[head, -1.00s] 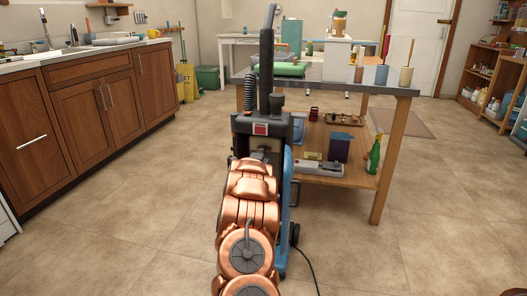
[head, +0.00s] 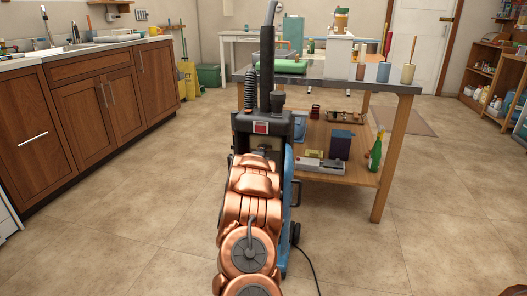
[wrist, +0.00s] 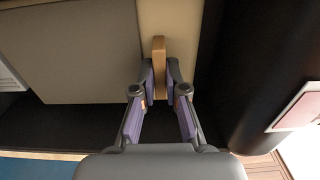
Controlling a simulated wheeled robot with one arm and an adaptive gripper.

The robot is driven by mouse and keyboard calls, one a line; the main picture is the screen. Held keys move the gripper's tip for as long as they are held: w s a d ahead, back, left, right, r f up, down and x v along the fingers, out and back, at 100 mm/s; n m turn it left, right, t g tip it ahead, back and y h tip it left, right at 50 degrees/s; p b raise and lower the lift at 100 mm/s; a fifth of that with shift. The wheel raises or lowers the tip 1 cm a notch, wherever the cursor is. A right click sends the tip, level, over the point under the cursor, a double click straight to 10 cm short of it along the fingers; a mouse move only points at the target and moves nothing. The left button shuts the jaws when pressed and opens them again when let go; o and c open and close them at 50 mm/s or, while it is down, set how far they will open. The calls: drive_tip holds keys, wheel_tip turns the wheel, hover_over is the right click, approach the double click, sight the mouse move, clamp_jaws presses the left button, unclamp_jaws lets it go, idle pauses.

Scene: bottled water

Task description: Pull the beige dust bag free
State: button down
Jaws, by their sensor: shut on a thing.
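The beige dust bag (wrist: 182,28) shows in the wrist view as a pale surface behind a brown tab. My gripper (wrist: 159,75) has its two purple-padded fingers closed on that tab (wrist: 159,52), one on each side. A wider grey-beige panel (wrist: 80,50) lies to the left; I cannot tell whether it is part of the bag. In the head view the upright vacuum cleaner (head: 262,122), black and blue, stands in front of the workbench. My copper arm reaches into its front and hides most of the opening and my gripper.
The workbench (head: 392,150) stands behind and right of the cleaner, with a green spray bottle (head: 375,155) on its lower shelf. A black cord (head: 308,265) lies on the floor at right. Wooden cabinets (head: 85,110) line the left.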

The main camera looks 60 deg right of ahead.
drive_tip(key=b+v, duration=0.1)
drive_tip(key=v, duration=1.2)
drive_tip(key=shift+s+a, duration=0.15)
drive_tip(key=shift+a, duration=0.1)
idle(2.7)
idle(0.5)
